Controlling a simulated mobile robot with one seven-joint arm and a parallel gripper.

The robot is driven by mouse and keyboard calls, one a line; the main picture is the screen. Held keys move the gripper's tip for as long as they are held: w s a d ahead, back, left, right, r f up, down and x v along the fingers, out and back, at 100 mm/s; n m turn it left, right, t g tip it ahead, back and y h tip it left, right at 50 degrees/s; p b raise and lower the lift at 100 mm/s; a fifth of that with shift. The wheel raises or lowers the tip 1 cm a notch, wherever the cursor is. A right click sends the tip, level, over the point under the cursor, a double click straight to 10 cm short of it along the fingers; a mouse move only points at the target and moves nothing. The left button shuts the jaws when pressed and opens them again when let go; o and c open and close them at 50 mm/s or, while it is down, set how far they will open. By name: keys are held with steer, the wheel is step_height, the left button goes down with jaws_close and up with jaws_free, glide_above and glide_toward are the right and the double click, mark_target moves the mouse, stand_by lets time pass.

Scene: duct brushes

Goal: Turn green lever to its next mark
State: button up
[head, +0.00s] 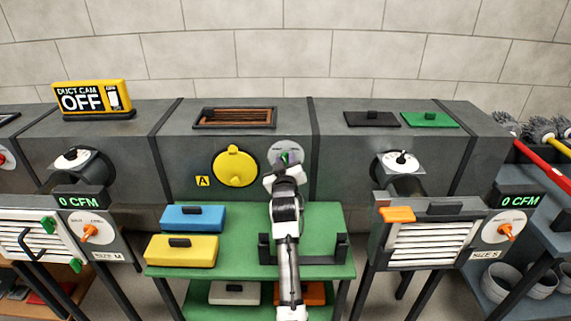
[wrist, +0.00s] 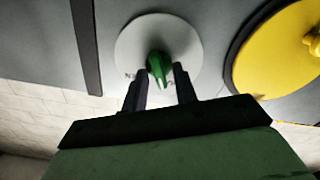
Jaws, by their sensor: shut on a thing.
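The green lever (wrist: 157,64) sits at the centre of a round pale dial plate (wrist: 128,48) on the grey duct wall. In the head view the dial plate (head: 277,150) is right of the yellow round cover, and my gripper partly hides the lever (head: 291,158). My gripper (wrist: 160,75) has its two dark fingers on either side of the lever, shut on it. Some dark lettering shows on the plate beside the left finger, but the fingers hide part of it and I cannot read it.
The yellow round cover (head: 235,167) is close by on the same wall, with a yellow A label (head: 203,181) at its left. Below is a green table (head: 333,216) with a blue box (head: 193,217) and a yellow box (head: 181,250). A louvred vent unit (head: 434,243) stands at right.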

steer(key=shift+f+n, duration=0.1)
steer(key=shift+n, duration=1.5)
steer(key=o, duration=0.6)
steer(key=s+b, duration=0.3)
steer(key=s, duration=1.1)
steer(key=shift+w+a, duration=0.1)
